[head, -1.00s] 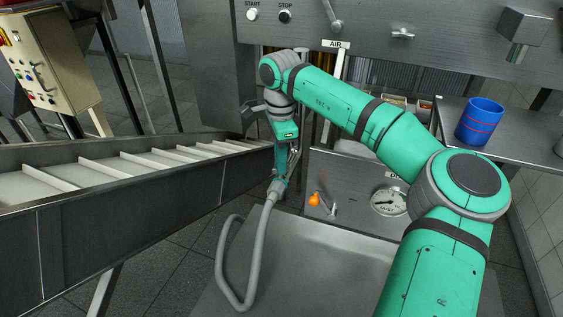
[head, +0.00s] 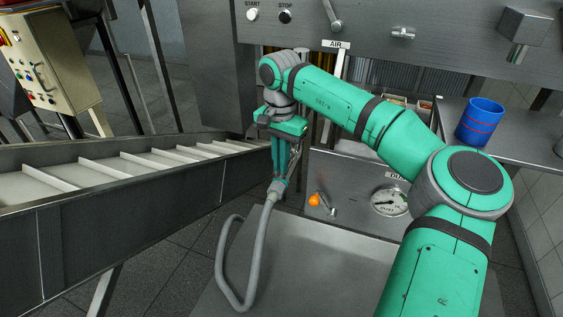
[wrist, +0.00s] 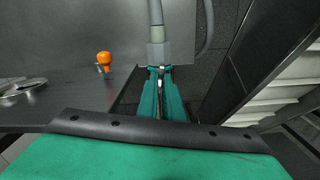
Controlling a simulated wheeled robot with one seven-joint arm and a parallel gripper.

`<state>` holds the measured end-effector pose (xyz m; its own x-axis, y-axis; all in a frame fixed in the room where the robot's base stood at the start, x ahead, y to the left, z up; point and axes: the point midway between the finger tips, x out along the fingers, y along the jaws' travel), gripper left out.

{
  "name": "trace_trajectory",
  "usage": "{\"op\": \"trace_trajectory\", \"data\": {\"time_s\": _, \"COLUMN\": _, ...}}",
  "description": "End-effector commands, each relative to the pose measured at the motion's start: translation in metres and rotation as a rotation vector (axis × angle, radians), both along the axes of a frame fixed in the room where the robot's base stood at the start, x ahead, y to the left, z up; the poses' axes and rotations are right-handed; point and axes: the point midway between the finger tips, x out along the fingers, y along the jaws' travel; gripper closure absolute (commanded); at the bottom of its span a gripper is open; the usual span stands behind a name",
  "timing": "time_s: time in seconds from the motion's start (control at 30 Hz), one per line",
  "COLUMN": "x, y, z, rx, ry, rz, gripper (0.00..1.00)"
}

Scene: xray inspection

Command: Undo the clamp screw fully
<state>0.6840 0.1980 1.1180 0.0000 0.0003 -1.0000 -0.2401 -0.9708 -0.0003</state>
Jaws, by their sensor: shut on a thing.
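My gripper (head: 279,178) points down at the top end of a grey hose (head: 246,262). In the wrist view its two green fingers (wrist: 161,75) are close together, shut on a small metal piece at the hose's grey end collar (wrist: 157,52). I take this piece to be the clamp screw (wrist: 161,69). It is mostly hidden between the fingertips, and its thread cannot be made out. The hose hangs from the collar in a loop and also shows in the wrist view (wrist: 156,14).
A conveyor with slats (head: 95,175) runs close on the left. An orange-knobbed lever (head: 314,200) and a round gauge (head: 390,201) are on the panel to the right. A blue cup (head: 481,122) stands on the right shelf. A bare metal surface (head: 320,270) lies in front.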

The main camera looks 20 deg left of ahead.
Motion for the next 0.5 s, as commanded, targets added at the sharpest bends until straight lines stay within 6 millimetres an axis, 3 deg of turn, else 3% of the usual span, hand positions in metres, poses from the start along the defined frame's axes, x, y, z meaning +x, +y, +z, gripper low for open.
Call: {"op": "trace_trajectory", "data": {"time_s": 0.5, "x": -0.0007, "y": 0.0017, "z": 0.0020, "rx": 0.003, "ry": -0.001, "rz": 0.037, "gripper": 1.00}}
